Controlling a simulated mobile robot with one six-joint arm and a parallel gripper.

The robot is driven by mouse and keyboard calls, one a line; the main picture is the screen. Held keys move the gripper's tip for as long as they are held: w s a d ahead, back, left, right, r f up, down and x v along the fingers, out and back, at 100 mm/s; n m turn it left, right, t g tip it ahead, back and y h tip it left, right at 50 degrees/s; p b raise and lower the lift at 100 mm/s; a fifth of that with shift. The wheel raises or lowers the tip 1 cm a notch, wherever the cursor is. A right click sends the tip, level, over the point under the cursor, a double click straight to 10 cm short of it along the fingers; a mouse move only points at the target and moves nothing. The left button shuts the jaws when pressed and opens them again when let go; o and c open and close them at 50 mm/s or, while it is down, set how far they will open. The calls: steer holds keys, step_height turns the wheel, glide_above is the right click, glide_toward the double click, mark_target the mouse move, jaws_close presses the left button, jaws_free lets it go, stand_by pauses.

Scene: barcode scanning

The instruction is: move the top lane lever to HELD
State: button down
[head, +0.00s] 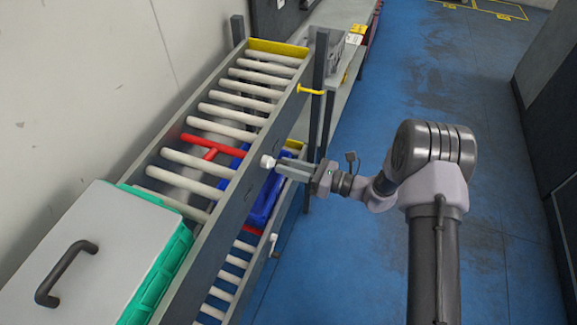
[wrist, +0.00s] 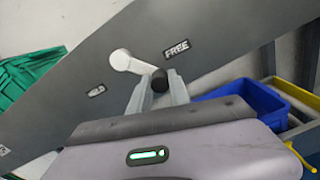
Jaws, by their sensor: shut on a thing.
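The top lane lever (wrist: 134,65) is a white arm on the grey side rail (wrist: 75,75) of the top lane. Its black end (wrist: 160,80) sits between the fingers of my gripper (wrist: 159,92), which is shut on it. The FREE label (wrist: 177,50) is just up and right of that end; a second, smaller label (wrist: 97,90), hard to read, is to the lower left. In the head view my gripper (head: 280,168) reaches the rail from the right, at the white lever (head: 267,161). A red bar (head: 212,145) lies across the top lane rollers.
A green crate (head: 165,270) with a grey lid stands at the near end of the top lane. A blue bin (head: 265,195) is on the lane below, with another white lever (head: 273,243). A yellow hook (head: 310,91) sticks out farther up the rail. Blue floor is clear behind my arm.

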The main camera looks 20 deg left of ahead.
steer(key=shift+s+f, duration=0.1)
steer(key=s+m+p, duration=0.1)
steer(key=m, duration=0.2)
steer(key=shift+s+a+f+p, duration=0.1)
steer(key=shift+s+f+p, duration=0.25)
steer(key=shift+f+p, duration=0.05)
steer(key=m, duration=0.1)
steer(key=s+m+p, duration=0.1)
steer(key=m, duration=0.1)
steer(key=s+m+p, duration=0.1)
steer(key=m, duration=0.1)
steer(key=shift+s+a+f, duration=0.1)
steer(key=shift+s+f, duration=0.1)
steer(key=shift+s, duration=0.05)
steer(key=s+m+p, duration=0.1)
steer(key=m, duration=0.1)
steer(key=s+m+p, duration=0.1)
steer(key=m, duration=0.1)
steer(key=shift+s+a+r, duration=0.1)
steer(key=shift+s+r, duration=0.1)
steer(key=shift+s+r+m+p, duration=0.25)
steer(key=shift+s+m+p, duration=0.25)
steer(key=shift+m, duration=0.45)
steer(key=shift+s+r+m+p, duration=0.25)
steer(key=shift+m+p, duration=0.3)
steer(key=shift+m, duration=0.4)
steer(key=shift+s, duration=0.1)
steer(key=c, duration=1.2)
jaws_free()
